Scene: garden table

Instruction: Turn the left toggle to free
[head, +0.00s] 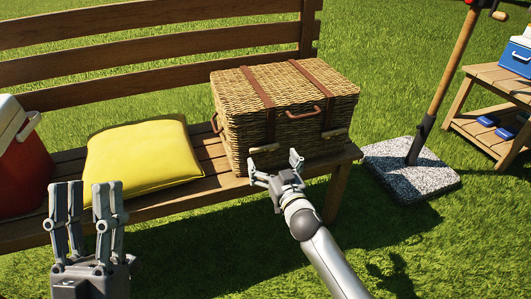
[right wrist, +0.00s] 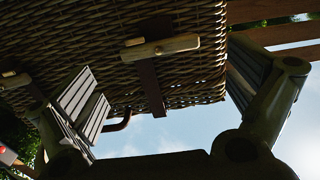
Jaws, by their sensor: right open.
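The wicker picnic basket (head: 240,135) stands closed on the bench, with two leather straps and wooden toggles on its front. The left toggle (head: 264,149) lies roughly level across its strap; in the right wrist view it is the pale wooden bar (right wrist: 180,45) above the middle. The right toggle (head: 335,133) also lies roughly level and shows partly in the right wrist view (right wrist: 13,81). My right gripper (head: 275,165) is open and empty just in front of and below the left toggle, which appears clear of its fingers. My left gripper (head: 88,188) is apart from the basket, fingers up, with an empty gap between them.
A yellow cushion (head: 142,157) lies on the wooden bench (head: 163,205) left of the basket. A red cooler (head: 22,165) stands at the far left. A leather handle (head: 303,113) is on the basket front. At right are a pole on a stone base (head: 410,172) and a side table (head: 490,75).

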